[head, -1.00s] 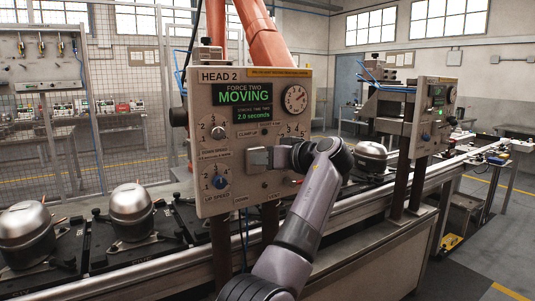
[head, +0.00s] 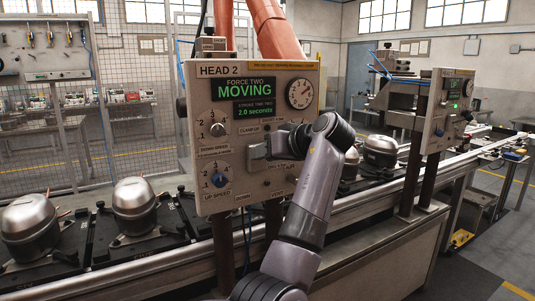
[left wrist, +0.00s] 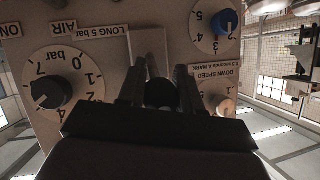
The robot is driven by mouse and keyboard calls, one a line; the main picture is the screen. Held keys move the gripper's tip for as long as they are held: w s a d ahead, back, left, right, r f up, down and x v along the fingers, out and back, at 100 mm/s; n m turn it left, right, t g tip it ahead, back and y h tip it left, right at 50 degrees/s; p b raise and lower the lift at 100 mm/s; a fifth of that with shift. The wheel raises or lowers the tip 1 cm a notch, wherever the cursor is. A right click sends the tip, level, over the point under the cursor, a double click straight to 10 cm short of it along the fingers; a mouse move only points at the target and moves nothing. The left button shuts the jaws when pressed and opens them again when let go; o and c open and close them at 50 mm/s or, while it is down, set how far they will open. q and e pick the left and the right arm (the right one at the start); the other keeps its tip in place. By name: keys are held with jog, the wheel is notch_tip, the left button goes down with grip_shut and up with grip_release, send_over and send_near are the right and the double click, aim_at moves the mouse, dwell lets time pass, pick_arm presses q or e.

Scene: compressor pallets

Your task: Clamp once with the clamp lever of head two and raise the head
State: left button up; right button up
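The Head 2 panel (head: 255,200) is a light box with dials and a green display reading "FORCE TWO MOVING" and "2.0 seconds". My left gripper (head: 268,147) is at the lever block in the panel's lower middle, below the clamp label. My wrist hides most of this spot in the head view. In the left wrist view, the fingers (left wrist: 160,88) stand apart on both sides of a dark round knob (left wrist: 160,94), in front of a pale block (left wrist: 147,45). Contact with the knob cannot be made out. My right gripper is not in view.
Silver compressors (head: 133,205) sit on black pallets along the conveyor to the left, with more (head: 380,150) behind my arm. A second panel (head: 445,112) stands at the right. A conveyor rail (head: 165,262) runs below the panel. Open floor (head: 470,265) lies at the right.

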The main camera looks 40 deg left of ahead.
pick_arm(q)
jog(key=o, duration=0.3)
jog(key=shift+o, duration=0.2)
jog(key=b+v, duration=0.1)
jog(key=v, duration=0.6)
jog(key=shift+d, duration=0.1)
